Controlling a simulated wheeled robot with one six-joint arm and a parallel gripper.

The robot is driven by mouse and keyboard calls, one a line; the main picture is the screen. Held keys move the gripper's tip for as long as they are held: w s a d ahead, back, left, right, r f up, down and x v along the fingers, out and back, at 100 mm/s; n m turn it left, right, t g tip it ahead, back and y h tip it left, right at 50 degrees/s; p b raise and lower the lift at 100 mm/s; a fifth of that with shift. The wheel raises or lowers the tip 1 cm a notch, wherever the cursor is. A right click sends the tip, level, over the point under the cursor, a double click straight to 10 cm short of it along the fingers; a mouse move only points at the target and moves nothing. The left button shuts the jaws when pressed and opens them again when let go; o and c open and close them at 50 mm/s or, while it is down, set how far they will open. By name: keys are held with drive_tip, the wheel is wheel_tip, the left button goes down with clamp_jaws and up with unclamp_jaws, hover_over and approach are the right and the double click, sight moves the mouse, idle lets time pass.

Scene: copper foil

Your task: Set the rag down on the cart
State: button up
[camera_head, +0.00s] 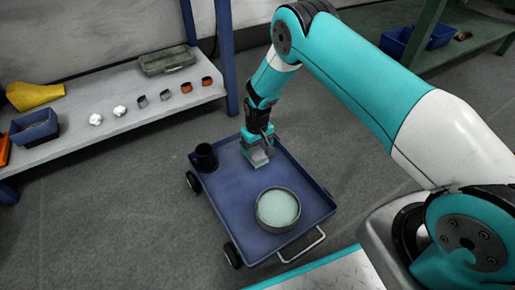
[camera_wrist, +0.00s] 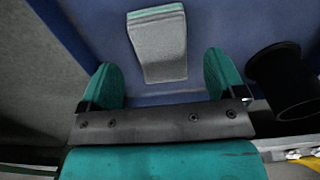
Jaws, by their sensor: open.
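The blue cart (camera_head: 232,188) stands on the floor near the middle of the head view, and its blue surface (camera_wrist: 205,25) fills much of the wrist view. The rag (camera_wrist: 158,45), a pale grey folded block, appears to lie on the cart's top. It also shows below my gripper in the head view (camera_head: 259,158). My gripper (camera_head: 257,147) is over the cart's far part. In the wrist view its two teal fingers (camera_wrist: 162,78) are spread apart, with the rag beyond their tips and a gap visible. The fingers' exact height above the cart is hard to tell.
A black cup (camera_head: 204,157) stands at the cart's far left corner, close to my gripper in the wrist view (camera_wrist: 284,80). A round bowl with pale green contents (camera_head: 278,208) sits toward the near side. A shelf (camera_head: 80,138) with small items is at left.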

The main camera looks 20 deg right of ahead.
wheel_tip(320, 180, up, 8)
drive_tip(key=p, duration=0.4)
wheel_tip(320, 180, up, 14)
drive_tip(key=y, duration=0.1)
hover_over(257, 153)
drive_tip(key=s+a, duration=0.2)
drive_tip(key=a, duration=0.1)
drive_tip(key=s+a+r+n+y, duration=0.1)
drive_tip(key=s+r, duration=0.2)
drive_tip(key=r, duration=0.2)
drive_tip(key=s+a+r, duration=0.1)
drive_tip(key=s+r, duration=0.2)
drive_tip(key=r, duration=0.2)
drive_tip(key=s+r+n+y, duration=0.1)
drive_tip(key=s+r, duration=0.6)
drive_tip(key=s, duration=0.5)
drive_tip(key=s+r+n+y, duration=0.1)
drive_tip(key=s+r+n, duration=0.1)
drive_tip(key=s+r, duration=0.5)
drive_tip(key=s, duration=0.5)
drive_tip(key=shift+s+d, duration=0.15)
drive_tip(key=shift+s, duration=0.2)
drive_tip(key=shift+r, duration=0.15)
